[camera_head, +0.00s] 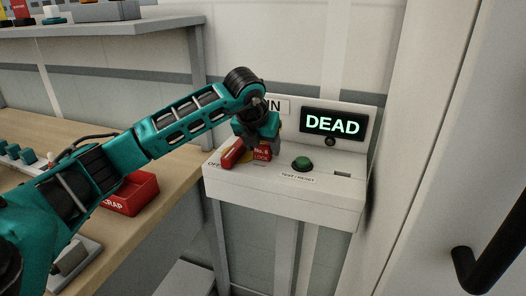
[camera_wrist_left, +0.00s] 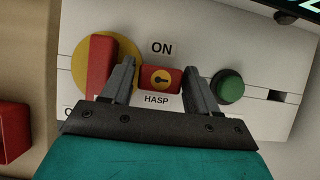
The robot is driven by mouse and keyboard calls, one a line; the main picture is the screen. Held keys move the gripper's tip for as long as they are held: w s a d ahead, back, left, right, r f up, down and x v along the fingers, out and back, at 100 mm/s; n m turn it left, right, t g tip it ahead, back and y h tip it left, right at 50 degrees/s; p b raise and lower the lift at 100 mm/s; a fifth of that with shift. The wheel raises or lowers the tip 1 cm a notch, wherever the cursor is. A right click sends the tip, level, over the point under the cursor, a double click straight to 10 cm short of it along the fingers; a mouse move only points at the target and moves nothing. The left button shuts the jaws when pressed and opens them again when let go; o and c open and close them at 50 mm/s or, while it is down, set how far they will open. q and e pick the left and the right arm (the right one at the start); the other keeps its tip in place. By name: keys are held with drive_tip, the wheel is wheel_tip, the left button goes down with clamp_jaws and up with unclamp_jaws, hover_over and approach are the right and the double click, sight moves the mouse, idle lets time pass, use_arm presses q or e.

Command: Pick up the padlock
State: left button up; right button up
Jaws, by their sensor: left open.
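The red padlock (camera_wrist_left: 160,79), with a yellow ring and keyhole on its face, sits at the HASP label on the white control box (camera_wrist_left: 290,60). In the head view it shows as a red block marked No. 6 LOCK (camera_head: 262,153). My left gripper (camera_wrist_left: 160,72) is open, with one finger on each side of the padlock. Whether the fingers touch it I cannot tell. In the head view my left gripper (camera_head: 258,138) hangs over the padlock from above and hides part of it. My right gripper is not in view.
A red rotary handle (camera_wrist_left: 102,65) on a yellow disc (camera_wrist_left: 76,62) stands close left of the padlock. A green button (camera_wrist_left: 229,87) is to its right. A lit DEAD display (camera_head: 332,124) rises behind. A red SCRAP bin (camera_head: 130,194) sits on the wooden bench (camera_head: 168,212).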

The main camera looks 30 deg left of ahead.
use_arm(q)
drive_tip(key=shift+w+f, duration=0.2)
drive_tip(key=shift+f, duration=0.2)
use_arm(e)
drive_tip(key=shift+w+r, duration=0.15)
use_arm(q)
drive_tip(key=c, duration=0.8)
drive_tip(key=shift+r, duration=0.1)
